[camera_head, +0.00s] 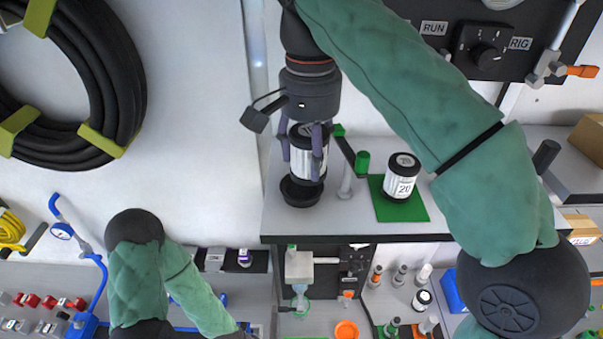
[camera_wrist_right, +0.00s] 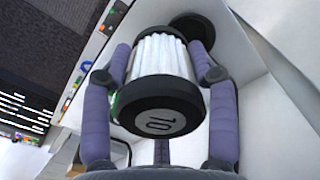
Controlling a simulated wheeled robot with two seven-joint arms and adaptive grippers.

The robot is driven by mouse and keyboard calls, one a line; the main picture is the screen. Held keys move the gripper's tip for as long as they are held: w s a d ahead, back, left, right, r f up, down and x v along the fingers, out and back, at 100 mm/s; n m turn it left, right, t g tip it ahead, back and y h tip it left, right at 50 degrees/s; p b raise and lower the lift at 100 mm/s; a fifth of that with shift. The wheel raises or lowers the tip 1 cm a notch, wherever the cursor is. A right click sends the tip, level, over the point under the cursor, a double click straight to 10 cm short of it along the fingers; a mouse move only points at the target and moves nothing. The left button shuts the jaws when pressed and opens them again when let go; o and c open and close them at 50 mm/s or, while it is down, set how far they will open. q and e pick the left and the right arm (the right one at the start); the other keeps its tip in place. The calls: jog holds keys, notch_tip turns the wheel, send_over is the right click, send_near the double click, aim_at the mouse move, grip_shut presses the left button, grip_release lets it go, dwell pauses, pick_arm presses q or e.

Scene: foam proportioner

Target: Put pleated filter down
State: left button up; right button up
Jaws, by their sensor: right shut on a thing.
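The pleated filter (camera_head: 301,156) is a white pleated cylinder with black end caps. It is upright in my right gripper (camera_head: 305,150). In the right wrist view, the filter (camera_wrist_right: 160,75) shows a black cap marked "10", and the purple fingers of the gripper (camera_wrist_right: 160,95) close around its sides. The filter is directly above a round black base (camera_head: 301,192) on the shelf; I cannot tell whether they touch. A similar black-capped cylinder labelled "20" (camera_head: 401,177) stands on a green mat (camera_head: 412,209) to the right. My left gripper is out of view; only its arm shows at lower left.
A green-handled lever (camera_head: 361,162) stands close to the right of the held filter. The grey shelf (camera_head: 340,220) has a dark front edge. A coiled black hose (camera_head: 120,80) hangs at upper left.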

jog(key=w+f, duration=0.1)
jog(key=f, duration=0.1)
jog(key=w+f, duration=0.2)
jog(key=f, duration=0.1)
jog(key=w+a+f, duration=0.1)
jog(key=w+f, duration=0.1)
jog(key=f, duration=0.1)
jog(key=shift+w, duration=0.25)
jog(key=shift+s+f, duration=0.1)
jog(key=shift+f, duration=0.4)
jog(key=shift+f, duration=0.35)
jog(key=shift+f, duration=0.15)
